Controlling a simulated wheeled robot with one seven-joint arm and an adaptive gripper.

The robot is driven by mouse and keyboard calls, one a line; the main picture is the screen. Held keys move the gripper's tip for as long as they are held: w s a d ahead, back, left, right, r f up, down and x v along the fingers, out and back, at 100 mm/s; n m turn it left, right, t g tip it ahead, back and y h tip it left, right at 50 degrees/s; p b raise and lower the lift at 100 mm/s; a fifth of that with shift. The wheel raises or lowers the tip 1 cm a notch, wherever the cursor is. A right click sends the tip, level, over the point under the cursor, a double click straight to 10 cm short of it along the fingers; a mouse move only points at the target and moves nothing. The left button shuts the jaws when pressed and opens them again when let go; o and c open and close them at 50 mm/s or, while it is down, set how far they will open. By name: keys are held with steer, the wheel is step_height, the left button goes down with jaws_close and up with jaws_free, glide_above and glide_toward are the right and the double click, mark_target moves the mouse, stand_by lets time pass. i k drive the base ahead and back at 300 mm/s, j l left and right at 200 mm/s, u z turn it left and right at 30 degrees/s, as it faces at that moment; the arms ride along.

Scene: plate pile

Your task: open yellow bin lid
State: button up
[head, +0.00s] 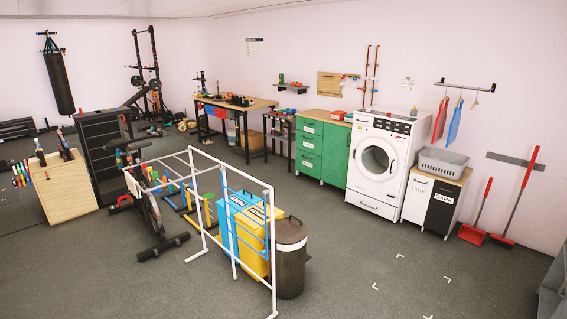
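The yellow bin (256,248) stands on the grey floor near the middle of the head view, between a blue bin (226,236) and a dark round bin (291,268). Its lid (262,212) appears closed and bears a label too small to read. A white tube frame stands in front and its bars cross the view of the yellow bin, hiding parts of it. My gripper is not in this view.
The white tube frame (204,217) and an exercise bike (145,205) stand left of the bins. A washing machine (378,165), a green cabinet (321,148) and a laundry cabinet (421,200) line the back wall. Floor right of the bins is mostly clear, with white corner marks.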

mark_target(253, 211)
steer(key=i, duration=2.9)
steer(key=i+u, duration=0.2)
steer(key=i, duration=0.25)
steer(key=i+l+u, duration=0.2)
steer(key=i, duration=0.2)
